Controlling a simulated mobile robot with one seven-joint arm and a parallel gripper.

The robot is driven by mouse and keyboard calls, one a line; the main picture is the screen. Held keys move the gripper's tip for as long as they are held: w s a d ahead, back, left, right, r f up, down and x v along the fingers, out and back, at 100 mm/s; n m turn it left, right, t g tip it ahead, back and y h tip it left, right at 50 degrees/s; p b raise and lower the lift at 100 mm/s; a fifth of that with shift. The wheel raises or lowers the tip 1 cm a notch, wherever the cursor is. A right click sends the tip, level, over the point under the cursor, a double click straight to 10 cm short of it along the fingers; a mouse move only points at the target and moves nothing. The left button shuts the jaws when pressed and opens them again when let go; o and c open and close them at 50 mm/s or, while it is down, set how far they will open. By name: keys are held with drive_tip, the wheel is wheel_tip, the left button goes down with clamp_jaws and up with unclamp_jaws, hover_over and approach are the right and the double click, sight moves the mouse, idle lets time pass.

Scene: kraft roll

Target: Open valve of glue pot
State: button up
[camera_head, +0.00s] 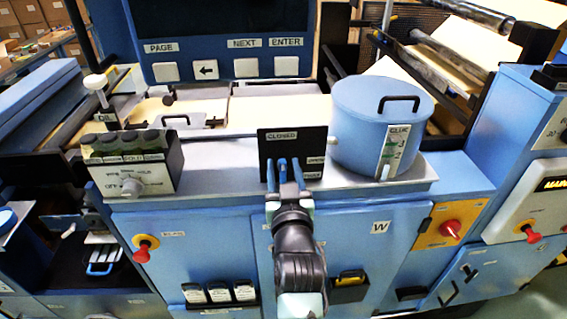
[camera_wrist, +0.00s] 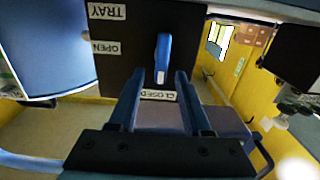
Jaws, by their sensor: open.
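The glue pot (camera_head: 368,140) is a blue lidded drum labelled GLUE, with a black lid handle, on the grey ledge. Left of it stands a black valve panel (camera_head: 311,142) with a CLOSED label at its top. In the wrist view, the panel (camera_wrist: 130,50) appears upside down, with TRAY, OPEN and CLOSED labels. A blue valve lever (camera_wrist: 162,58) points at CLOSED. My gripper (camera_head: 284,172) is in front of the panel. In the wrist view, my gripper (camera_wrist: 157,78) is open, its fingers on either side of the lever's end; contact cannot be told.
A switch box (camera_head: 135,170) with a knob stands left on the ledge. A screen panel with buttons (camera_head: 228,68) is behind. Red knobs (camera_head: 142,250) and a black-and-yellow handle (camera_head: 350,280) are on the cabinet front below. The ledge between switch box and panel is clear.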

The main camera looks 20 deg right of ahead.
drive_tip(key=shift+w, duration=0.2)
clamp_jaws()
